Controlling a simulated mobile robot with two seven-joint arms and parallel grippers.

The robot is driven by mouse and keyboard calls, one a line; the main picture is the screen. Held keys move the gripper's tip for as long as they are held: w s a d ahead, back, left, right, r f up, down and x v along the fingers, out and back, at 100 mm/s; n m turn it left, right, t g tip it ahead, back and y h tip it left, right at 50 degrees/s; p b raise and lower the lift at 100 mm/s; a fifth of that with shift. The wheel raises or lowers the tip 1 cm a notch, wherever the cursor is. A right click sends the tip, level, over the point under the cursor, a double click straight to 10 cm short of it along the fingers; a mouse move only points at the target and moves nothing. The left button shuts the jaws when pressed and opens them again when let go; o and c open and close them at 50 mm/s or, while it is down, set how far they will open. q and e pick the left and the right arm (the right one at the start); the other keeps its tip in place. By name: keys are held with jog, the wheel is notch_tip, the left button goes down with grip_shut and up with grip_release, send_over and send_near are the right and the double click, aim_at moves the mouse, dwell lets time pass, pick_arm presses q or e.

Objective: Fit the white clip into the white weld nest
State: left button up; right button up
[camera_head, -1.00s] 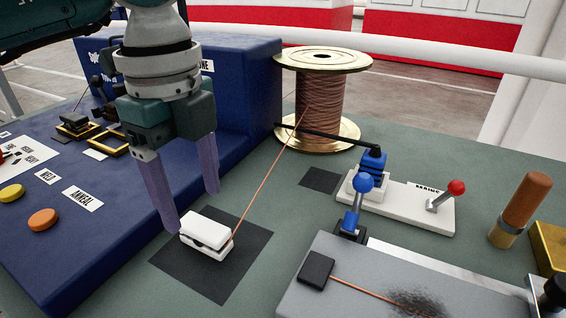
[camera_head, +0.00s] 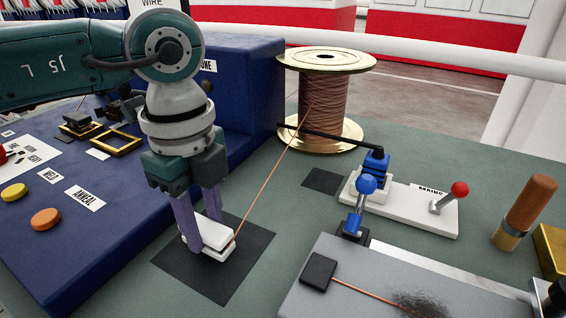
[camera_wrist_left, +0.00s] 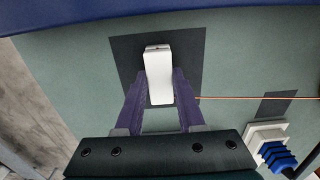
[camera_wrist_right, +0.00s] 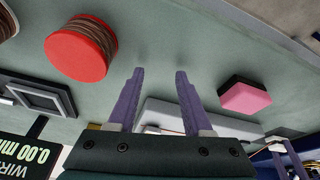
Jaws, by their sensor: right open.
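The white clip (camera_head: 214,234) lies on a dark square mat (camera_head: 215,279) in the head view, with a copper wire running from its right end to the spool. My left gripper (camera_head: 199,218) is lowered over it, one finger on each side. In the left wrist view, the clip (camera_wrist_left: 160,75) sits between the fingers, very close to both; I cannot tell whether they press on it. My right gripper (camera_wrist_right: 160,72) is open and empty in its wrist view. I cannot surely identify the white weld nest.
A copper spool (camera_head: 324,99) stands behind. A blue housing (camera_head: 120,225) is at left, with yellow and orange buttons. A white base (camera_head: 408,207) with blue and red knobs and a grey plate (camera_head: 400,275) are at right. A red-topped spool (camera_wrist_right: 80,49) and pink block (camera_wrist_right: 245,95) lie near my right gripper.

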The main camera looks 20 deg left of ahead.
pick_arm(q)
grip_shut()
dwell(0.3)
